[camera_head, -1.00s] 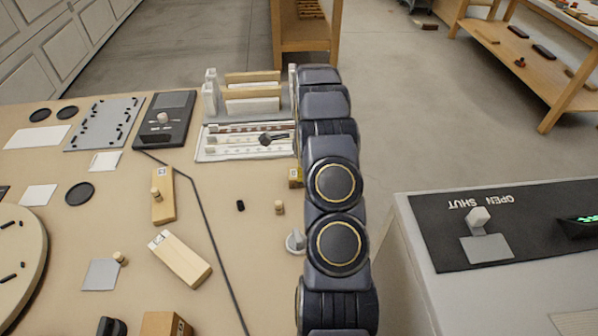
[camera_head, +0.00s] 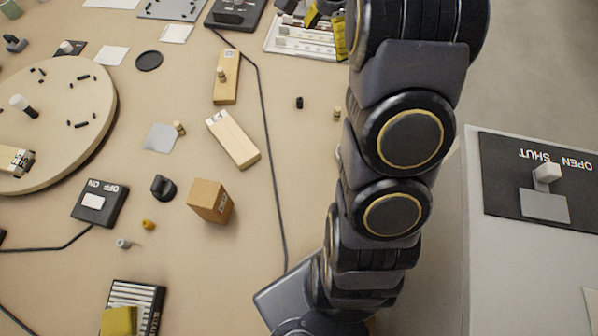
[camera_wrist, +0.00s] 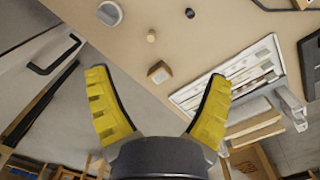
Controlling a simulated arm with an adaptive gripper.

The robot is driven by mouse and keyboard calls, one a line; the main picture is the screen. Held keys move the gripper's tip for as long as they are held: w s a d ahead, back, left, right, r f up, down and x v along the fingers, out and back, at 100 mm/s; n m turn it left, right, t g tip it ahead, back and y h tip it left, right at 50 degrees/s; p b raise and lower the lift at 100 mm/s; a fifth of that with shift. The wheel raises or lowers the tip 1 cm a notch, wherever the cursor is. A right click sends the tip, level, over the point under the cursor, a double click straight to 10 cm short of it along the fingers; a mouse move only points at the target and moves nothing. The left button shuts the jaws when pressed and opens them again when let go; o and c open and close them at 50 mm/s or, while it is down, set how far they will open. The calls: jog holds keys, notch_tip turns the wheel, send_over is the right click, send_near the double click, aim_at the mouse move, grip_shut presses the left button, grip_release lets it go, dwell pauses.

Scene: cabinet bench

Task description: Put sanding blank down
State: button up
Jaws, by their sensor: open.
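My gripper (camera_wrist: 157,78) is open, its two yellow fingers spread wide with nothing between them. In the head view my gripper (camera_head: 327,22) shows at the top, partly hidden by my arm, over the near side of the tray area. In the wrist view a small wooden block (camera_wrist: 159,73) with a dark-edged end lies on the bench, beyond the fingers and apart from them. In the head view my arm hides its place. A pale wooden block with a whitish end (camera_head: 233,139) lies on the bench. I cannot tell which block is the sanding blank.
A white-framed tray (camera_head: 298,43) lies at the bench's far side; it also shows in the wrist view (camera_wrist: 186,96). A block with a peg (camera_head: 226,85), a brown box (camera_head: 210,201) and a round board (camera_head: 75,110) stand left. A switch cabinet (camera_head: 500,255) is right.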

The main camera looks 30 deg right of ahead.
jog(key=s+a+r+n, duration=0.3)
jog(key=s+a+n, duration=0.2)
jog(key=a, duration=0.3)
jog(key=s+a+r+n, duration=0.3)
jog(key=s+a+n, duration=0.2)
jog(key=a, duration=0.2)
jog(key=s+a+n, duration=0.3)
jog(key=s+n, duration=0.1)
jog(key=s, duration=0.2)
jog(key=s+a+n+g+h, duration=0.1)
jog(key=s+a+n, duration=0.2)
jog(key=s, duration=0.4)
jog(key=shift+s+a+r+n, duration=0.15)
jog(key=shift+a+r+n, duration=0.1)
jog(key=shift+n, duration=0.45)
